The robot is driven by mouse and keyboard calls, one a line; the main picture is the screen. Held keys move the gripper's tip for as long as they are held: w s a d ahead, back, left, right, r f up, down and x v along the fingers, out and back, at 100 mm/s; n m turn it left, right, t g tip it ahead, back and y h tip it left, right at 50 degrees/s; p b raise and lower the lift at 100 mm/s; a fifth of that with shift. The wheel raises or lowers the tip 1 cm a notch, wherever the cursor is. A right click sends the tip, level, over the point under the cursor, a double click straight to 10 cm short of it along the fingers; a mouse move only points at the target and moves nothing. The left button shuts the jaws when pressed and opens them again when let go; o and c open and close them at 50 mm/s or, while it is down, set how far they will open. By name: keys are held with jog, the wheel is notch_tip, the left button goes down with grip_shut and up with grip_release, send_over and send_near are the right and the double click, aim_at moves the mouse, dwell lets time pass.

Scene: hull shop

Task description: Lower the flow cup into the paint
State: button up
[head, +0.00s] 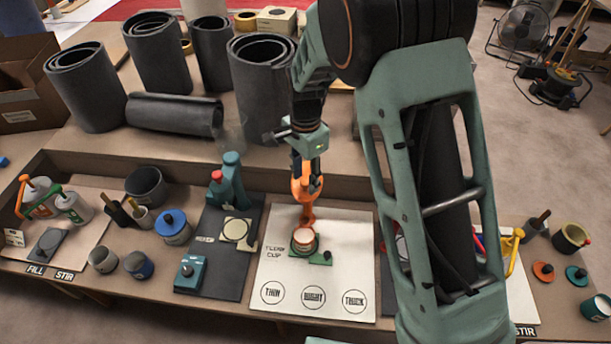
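A flow cup (304,237) with a pale round top sits in a small green holder (321,258) on the white board, beside the printed words for flow cup. An upright orange handle (306,211) rises behind it and seems to belong to it. My gripper (307,181) points down at the upper part of this handle. Its fingers are small and overlap the orange part, so I cannot tell whether they are closed on it. Which container holds the paint is unclear; a dark open pot (146,184) and a blue-lidded can (173,224) stand to the left.
The white board (270,270) has three printed circles along its front. A dark mat (213,272) with a teal device (230,185) and a teal box (189,273) lies left of it. Dark rolls (262,85) stand behind. My arm hides part of the bench to the right.

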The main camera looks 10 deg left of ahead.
jog(key=shift+c, duration=0.2)
grip_shut()
jog(key=shift+f, duration=0.1)
notch_tip(320, 180, down, 11)
jog(key=b, duration=0.6)
jog(key=shift+b, duration=0.4)
jog(key=shift+s+d, duration=0.1)
jog(key=shift+o, duration=0.2)
grip_release()
jog(key=shift+f, duration=0.1)
jog(key=shift+r, duration=0.2)
